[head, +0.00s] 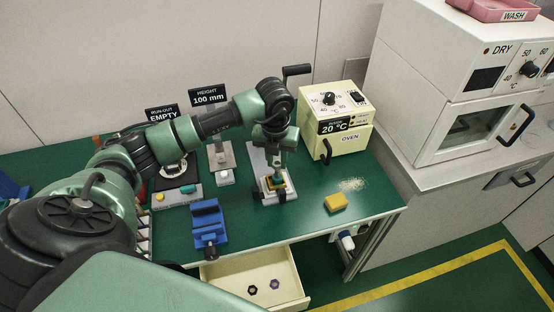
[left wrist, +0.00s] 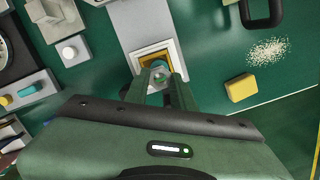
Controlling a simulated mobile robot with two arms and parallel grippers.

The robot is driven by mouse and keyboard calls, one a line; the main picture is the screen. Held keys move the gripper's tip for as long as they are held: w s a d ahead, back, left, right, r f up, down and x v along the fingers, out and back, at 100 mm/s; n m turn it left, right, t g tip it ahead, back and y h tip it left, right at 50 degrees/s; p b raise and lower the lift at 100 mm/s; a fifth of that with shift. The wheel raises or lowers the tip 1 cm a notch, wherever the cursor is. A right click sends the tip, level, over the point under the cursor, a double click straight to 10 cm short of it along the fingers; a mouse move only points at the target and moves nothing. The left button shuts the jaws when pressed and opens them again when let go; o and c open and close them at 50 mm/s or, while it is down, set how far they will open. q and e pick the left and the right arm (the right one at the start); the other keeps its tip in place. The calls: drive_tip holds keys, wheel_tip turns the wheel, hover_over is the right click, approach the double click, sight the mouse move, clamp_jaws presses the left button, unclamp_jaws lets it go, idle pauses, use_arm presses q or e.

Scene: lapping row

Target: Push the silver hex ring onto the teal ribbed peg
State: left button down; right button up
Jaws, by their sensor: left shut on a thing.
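My left gripper (head: 276,168) is over a small fixture on the bench, fingers pointing down. In the left wrist view its fingertips (left wrist: 160,80) are shut on a small silver-grey piece, apparently the silver hex ring (left wrist: 157,76). The fingers cover much of it. A teal bit, apparently the teal ribbed peg (left wrist: 158,64), shows just beyond the fingertips, inside a yellow square in the white fixture (left wrist: 134,58). I cannot tell whether the ring is around the peg or only close to it. My right gripper is not in view.
A yellow block (head: 336,202) and pale grains (head: 352,184) lie right of the fixture. A cream oven (head: 336,118) stands behind. A blue vise (head: 208,224) is to the left. The open drawer (head: 228,272) in front holds a dark and a purple ring.

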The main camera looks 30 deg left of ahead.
sight(277, 169)
use_arm(q)
drive_tip(key=shift+f+b, duration=1.8)
drive_tip(key=shift+f, duration=0.4)
drive_tip(key=c, duration=1.1)
unclamp_jaws()
drive_tip(key=shift+r, duration=0.1)
drive_tip(key=r, duration=0.4)
drive_tip(key=r+b, duration=0.1)
drive_tip(key=r, duration=0.1)
drive_tip(key=shift+s+d+r, duration=0.15)
drive_tip(key=shift+s+r, duration=0.1)
drive_tip(key=shift+s, duration=0.05)
drive_tip(key=shift+s+r, duration=0.1)
drive_tip(key=shift+r, duration=0.5)
